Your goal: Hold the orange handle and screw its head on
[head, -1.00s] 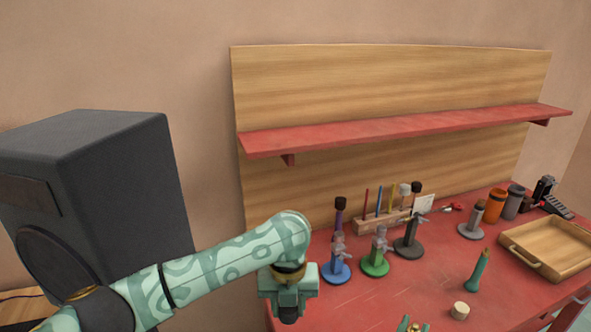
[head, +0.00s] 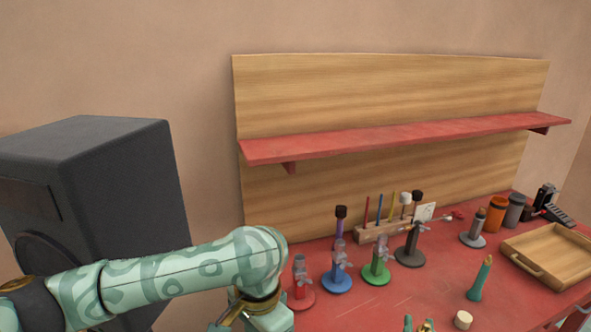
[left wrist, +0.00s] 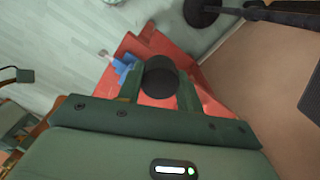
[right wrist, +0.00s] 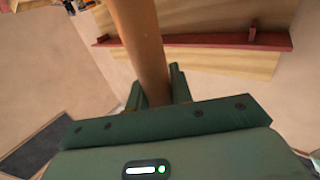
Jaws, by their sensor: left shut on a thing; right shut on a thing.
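The orange handle (right wrist: 143,45) is a smooth orange-brown rod in the right wrist view. My right gripper (right wrist: 158,88) is shut around it, and the rod extends up past the top edge. In the left wrist view, my left gripper (left wrist: 160,88) is shut on a dark round head (left wrist: 160,74), which sits between its fingers. The two pieces are not seen together, so I cannot tell whether they touch. In the head view my left arm comes in from the left and its fingers are hidden. A small green-and-gold part shows at the bottom edge.
The red bench holds red (head: 300,288), blue (head: 338,272), green (head: 377,265) and dark (head: 410,248) stands. A rack (head: 375,233) of sticks is behind, with a wooden tray (head: 548,252) at right. A red shelf (head: 400,133) overhangs. A black speaker (head: 100,200) stands left.

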